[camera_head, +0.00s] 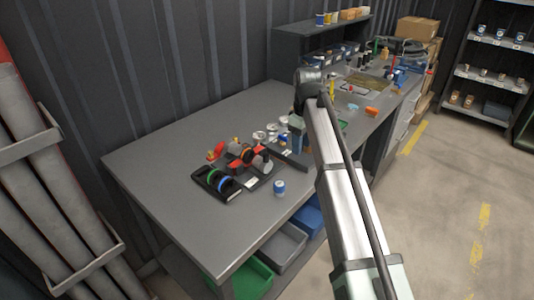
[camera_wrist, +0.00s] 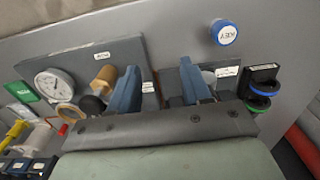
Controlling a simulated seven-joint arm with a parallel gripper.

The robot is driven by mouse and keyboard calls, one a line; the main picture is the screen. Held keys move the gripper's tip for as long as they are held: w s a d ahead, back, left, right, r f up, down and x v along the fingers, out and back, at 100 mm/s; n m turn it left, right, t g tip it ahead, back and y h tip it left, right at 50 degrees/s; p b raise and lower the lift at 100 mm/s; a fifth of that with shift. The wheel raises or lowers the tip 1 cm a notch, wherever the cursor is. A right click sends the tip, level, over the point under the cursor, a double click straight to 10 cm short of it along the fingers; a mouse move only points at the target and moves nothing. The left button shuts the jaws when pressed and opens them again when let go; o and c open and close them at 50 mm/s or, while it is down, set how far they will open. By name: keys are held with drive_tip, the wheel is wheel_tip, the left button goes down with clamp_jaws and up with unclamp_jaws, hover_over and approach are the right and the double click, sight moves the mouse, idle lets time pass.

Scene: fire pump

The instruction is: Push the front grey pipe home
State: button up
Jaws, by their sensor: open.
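The pump assembly (camera_head: 246,160) stands on the workbench in the head view, with red, orange and grey parts on a dark plate. A light grey piece on its right side (camera_head: 262,162) could be the front grey pipe; it is too small to be sure how far in it sits. My gripper (camera_head: 297,137) is just right of the assembly, low over the bench. In the wrist view its two blue fingers (camera_wrist: 158,88) are apart, with nothing seen held between them. The gripper body hides much of the assembly there.
A black tray with green and blue rings (camera_head: 216,183) lies left of the pump. A blue-and-white can (camera_head: 279,188) stands near the front edge; its blue KEY lid (camera_wrist: 223,32) shows in the wrist view. A gauge (camera_wrist: 54,85) is left. The bench's left part is clear.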

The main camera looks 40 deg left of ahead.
sight(266, 154)
drive_tip(key=s+a+r+n, duration=0.3)
drive_tip(key=s+a+r, duration=0.4)
drive_tip(key=a+r, duration=0.15)
wheel_tip(266, 154, down, 13)
drive_tip(key=shift+r, duration=0.1)
idle(0.3)
clamp_jaws()
idle(0.5)
